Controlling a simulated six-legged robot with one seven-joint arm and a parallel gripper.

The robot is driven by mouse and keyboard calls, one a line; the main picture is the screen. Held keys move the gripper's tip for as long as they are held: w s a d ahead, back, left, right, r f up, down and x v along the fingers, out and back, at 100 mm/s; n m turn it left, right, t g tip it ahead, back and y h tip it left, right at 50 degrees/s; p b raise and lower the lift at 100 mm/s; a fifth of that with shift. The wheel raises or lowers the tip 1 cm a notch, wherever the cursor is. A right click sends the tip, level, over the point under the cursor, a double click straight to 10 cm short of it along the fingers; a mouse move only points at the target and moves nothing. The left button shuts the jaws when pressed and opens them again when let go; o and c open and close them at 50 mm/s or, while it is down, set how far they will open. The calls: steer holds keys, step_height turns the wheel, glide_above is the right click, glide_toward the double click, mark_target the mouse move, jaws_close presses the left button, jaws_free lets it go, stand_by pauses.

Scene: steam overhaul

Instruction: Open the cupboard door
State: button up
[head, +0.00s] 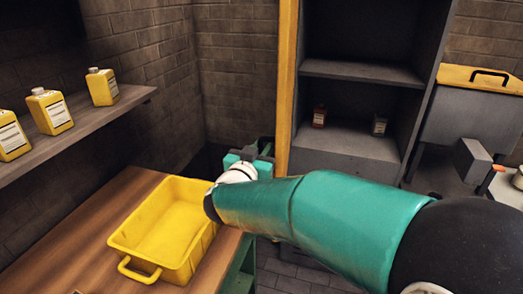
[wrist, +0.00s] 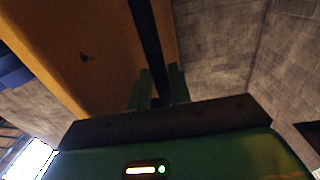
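The grey cupboard (head: 350,145) stands at the back, its shelves exposed. Its yellow door (head: 287,80) stands open at the left side, seen nearly edge-on. In the wrist view the door (wrist: 80,50) fills the upper left as a yellow panel. A dark upright strip (wrist: 148,40) runs along it, with a narrower yellow band to its right. My gripper (head: 264,150) is low beside the door in the head view. In the wrist view its two green fingers (wrist: 161,90) stand apart on either side of the dark strip's lower end. Whether they touch or clamp it cannot be told.
A yellow tray (head: 123,238) sits on the wooden bench (head: 75,230) at left. Several yellow bottles (head: 50,112) stand on the wall shelf (head: 80,130). Two small containers (head: 319,117) stand inside the cupboard. A grey chest with a yellow lid (head: 480,78) is at right.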

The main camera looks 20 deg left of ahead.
steer(key=shift+s+f, duration=0.1)
steer(key=s+a, duration=0.1)
steer(key=s, duration=1.2)
steer(key=shift+s, duration=0.3)
